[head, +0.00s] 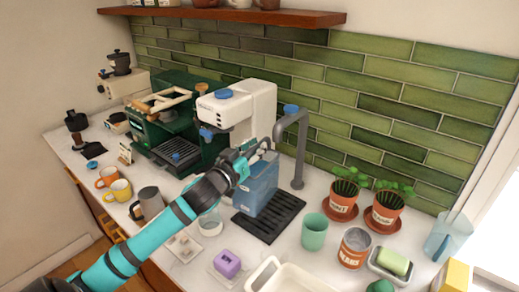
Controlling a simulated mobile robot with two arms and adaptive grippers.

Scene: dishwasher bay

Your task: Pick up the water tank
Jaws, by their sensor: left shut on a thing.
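The water tank (263,187) is a blue, see-through box, upright at the middle of the counter. It is at the black slatted tray (284,222), below the white machine head; I cannot tell whether its base touches the tray. My left gripper (257,151) reaches in from the lower left and is shut on the tank at its top edge. The gripper and wrist hide part of the tank's upper left side. My right gripper is not in view.
A grey tap (301,150) stands close behind the tank to the right. A green cup (314,232) and potted plants (347,190) are to the right. A green espresso machine (180,120), a grey mug (148,203) and a glass (210,224) are to the left.

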